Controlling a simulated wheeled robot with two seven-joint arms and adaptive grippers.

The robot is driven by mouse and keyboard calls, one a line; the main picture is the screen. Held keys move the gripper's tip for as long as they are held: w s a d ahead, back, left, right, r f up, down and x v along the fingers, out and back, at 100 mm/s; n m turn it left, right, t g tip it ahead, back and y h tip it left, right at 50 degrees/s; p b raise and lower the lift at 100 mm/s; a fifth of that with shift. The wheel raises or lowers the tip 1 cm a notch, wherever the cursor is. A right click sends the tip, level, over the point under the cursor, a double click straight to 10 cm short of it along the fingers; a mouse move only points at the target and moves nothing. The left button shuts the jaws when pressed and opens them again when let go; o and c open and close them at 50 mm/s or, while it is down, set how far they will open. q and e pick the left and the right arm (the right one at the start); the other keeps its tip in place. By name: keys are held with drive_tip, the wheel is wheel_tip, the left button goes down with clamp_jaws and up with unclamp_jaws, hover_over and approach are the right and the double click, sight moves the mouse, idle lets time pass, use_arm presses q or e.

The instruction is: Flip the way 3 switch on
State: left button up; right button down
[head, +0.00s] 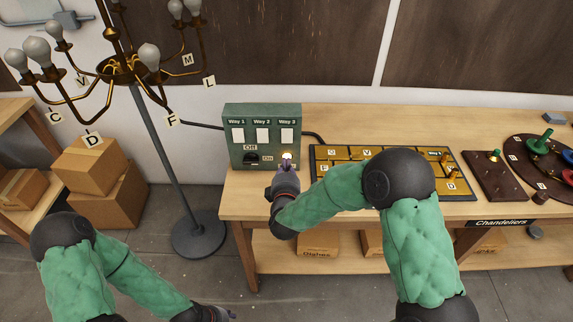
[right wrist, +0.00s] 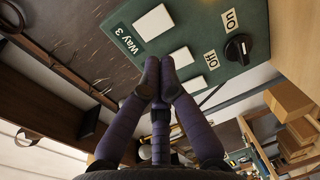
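The green switch box (head: 262,113) stands at the back left of the workbench. It has three white rocker switches under labels Way 1, Way 2 and Way 3. The way 3 switch (head: 287,135) is the rightmost; it also shows in the right wrist view (right wrist: 153,22). Its tilt is too small to tell. A black knob (head: 251,158) sits between Off and On labels. My right gripper (head: 287,168) is in front of the box, below the way 3 switch. Its purple fingertips (right wrist: 160,74) are together and empty. My left gripper (head: 222,314) is partly cut off at the bottom edge.
A brass chandelier (head: 122,68) with unlit bulbs stands left of the bench on a grey stand. A yellow-and-black board (head: 330,153) lies right of the box, partly behind my right arm. Cardboard boxes (head: 110,190) are at the left. A bright spot shows by my right fingertips.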

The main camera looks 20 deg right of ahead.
sight(287, 140)
drive_tip(key=b+x, duration=0.1)
drive_tip(key=x, duration=1)
drive_tip(key=shift+w+f+b, duration=0.1)
drive_tip(key=shift+b, duration=0.2)
drive_tip(key=shift+w+d+f+t+b, duration=0.1)
drive_tip(key=shift+w+f+t+b, duration=0.2)
drive_tip(key=shift+b, duration=0.65)
drive_tip(key=shift+r, duration=0.25)
drive_tip(key=shift+d, duration=0.1)
